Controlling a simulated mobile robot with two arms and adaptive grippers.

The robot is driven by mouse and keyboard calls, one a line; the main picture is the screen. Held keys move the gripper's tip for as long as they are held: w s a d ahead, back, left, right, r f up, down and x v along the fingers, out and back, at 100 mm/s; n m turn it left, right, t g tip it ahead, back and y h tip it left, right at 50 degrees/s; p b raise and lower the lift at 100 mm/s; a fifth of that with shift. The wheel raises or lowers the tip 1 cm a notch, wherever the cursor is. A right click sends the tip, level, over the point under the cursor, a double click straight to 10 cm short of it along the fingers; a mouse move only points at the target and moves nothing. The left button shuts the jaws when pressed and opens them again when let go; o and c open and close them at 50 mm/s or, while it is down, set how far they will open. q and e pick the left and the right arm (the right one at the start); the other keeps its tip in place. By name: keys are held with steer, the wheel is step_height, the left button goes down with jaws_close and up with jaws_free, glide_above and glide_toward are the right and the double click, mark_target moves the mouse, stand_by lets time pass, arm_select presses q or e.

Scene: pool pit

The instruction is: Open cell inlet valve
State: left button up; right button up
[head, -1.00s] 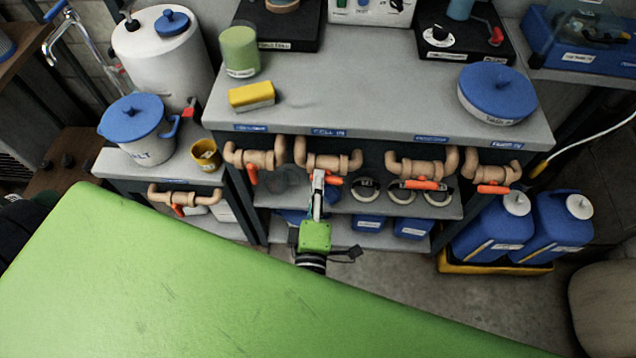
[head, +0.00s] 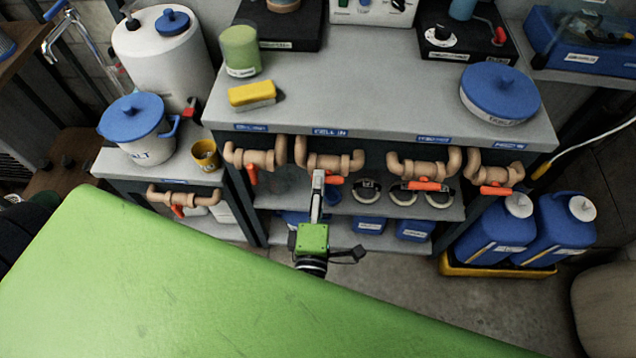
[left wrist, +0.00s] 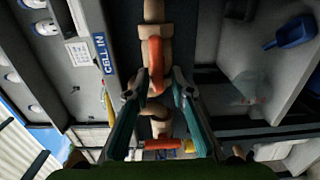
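The cell inlet valve (head: 345,162) is a tan pipe piece under the counter edge, below the blue "CELL IN" label (head: 330,132). Its orange handle (head: 335,180) lies sideways, along the pipe. In the left wrist view the orange handle (left wrist: 155,58) runs along the pipe, with the "CELL IN" label (left wrist: 102,52) beside it. My left gripper (head: 318,177) reaches up to the handle. In the left wrist view its two teal fingers (left wrist: 156,84) are apart, one on each side of the handle's lower end. I cannot tell whether either finger touches it. My right gripper is not in view.
Similar valves stand at left (head: 262,159), right (head: 424,167) and far right (head: 493,175), with another on the lower side table (head: 185,196). A shelf (head: 385,208) with rings lies below. The green surface (head: 160,270) fills the foreground.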

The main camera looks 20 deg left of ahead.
arm_select(q)
steer(key=shift+r, duration=0.1)
steer(key=v, duration=1.2)
stand_by(0.4)
